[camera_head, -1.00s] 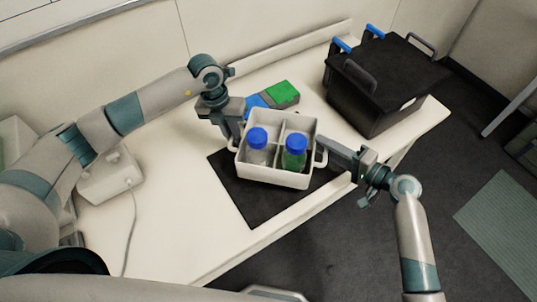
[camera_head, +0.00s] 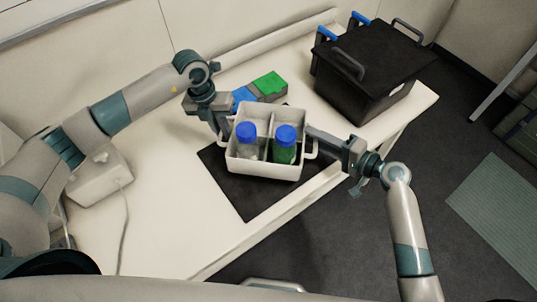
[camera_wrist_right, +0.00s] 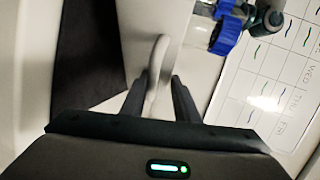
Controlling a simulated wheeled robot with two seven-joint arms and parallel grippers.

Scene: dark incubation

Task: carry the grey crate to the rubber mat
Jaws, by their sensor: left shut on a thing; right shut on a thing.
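The light grey crate (camera_head: 265,168) is divided into compartments and holds two blue-capped bottles in its front ones, a clear one (camera_head: 247,150) and a green one (camera_head: 285,152). It is upright over the black mat (camera_head: 245,200) on the table; I cannot tell if it touches it. My left gripper (camera_head: 224,130) is shut at the crate's left side, its grip partly hidden. My right gripper (camera_head: 312,142) is shut on the crate's right handle, which shows between its fingers in the right wrist view (camera_wrist_right: 155,75).
A black box with handles (camera_head: 372,75) stands at the table's far right. A green and blue block (camera_head: 268,85) lies behind the crate. A white device with a cable (camera_head: 100,178) is at left. A greenish mat (camera_head: 495,215) lies on the floor at right.

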